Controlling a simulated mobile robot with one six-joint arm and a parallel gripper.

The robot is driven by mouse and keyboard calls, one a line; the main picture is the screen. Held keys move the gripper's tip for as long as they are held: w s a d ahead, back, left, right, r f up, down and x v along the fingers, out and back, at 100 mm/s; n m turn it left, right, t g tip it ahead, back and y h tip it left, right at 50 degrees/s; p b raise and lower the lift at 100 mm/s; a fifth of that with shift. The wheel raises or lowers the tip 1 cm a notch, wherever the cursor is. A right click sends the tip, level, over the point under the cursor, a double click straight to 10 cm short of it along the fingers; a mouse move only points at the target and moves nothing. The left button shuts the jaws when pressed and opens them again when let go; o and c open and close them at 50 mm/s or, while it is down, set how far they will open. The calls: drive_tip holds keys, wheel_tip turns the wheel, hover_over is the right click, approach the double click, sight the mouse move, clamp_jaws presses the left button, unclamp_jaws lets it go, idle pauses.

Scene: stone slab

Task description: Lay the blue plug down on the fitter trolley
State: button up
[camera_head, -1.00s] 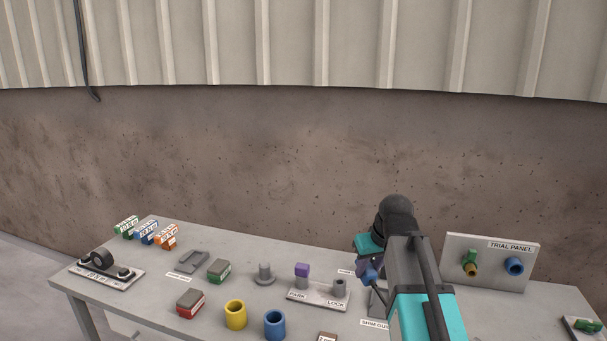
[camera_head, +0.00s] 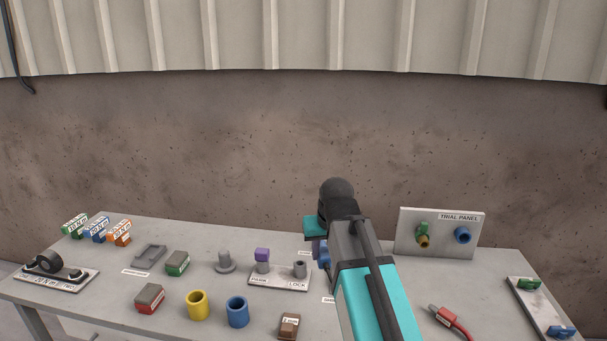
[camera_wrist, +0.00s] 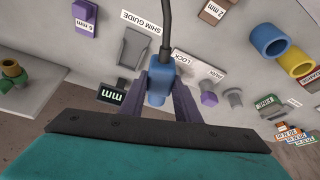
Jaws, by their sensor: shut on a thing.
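The blue plug (camera_wrist: 158,82), with a dark cable running from its end, sits between the two purple fingers of my gripper (camera_wrist: 160,90) in the wrist view. The fingers are shut on its sides. In the head view my gripper (camera_head: 322,254) is over the middle of a grey table (camera_head: 200,258), mostly hidden behind my own arm, and the plug cannot be made out clearly. The plug appears above the tabletop; its exact height is hard to tell. No label on the table marks it as the fitter trolley.
A trial panel (camera_head: 440,242) stands at the back right. A red plug with cable (camera_head: 452,322) and a plate with green and blue parts (camera_head: 541,310) lie at the right. A PARK/LOCK block (camera_head: 279,277), yellow socket (camera_head: 197,305) and blue socket (camera_head: 237,312) stand left of my arm.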

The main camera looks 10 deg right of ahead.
drive_tip(key=s+f, duration=0.5)
drive_tip(key=f, duration=0.1)
drive_tip(key=shift+f, duration=0.25)
idle(0.4)
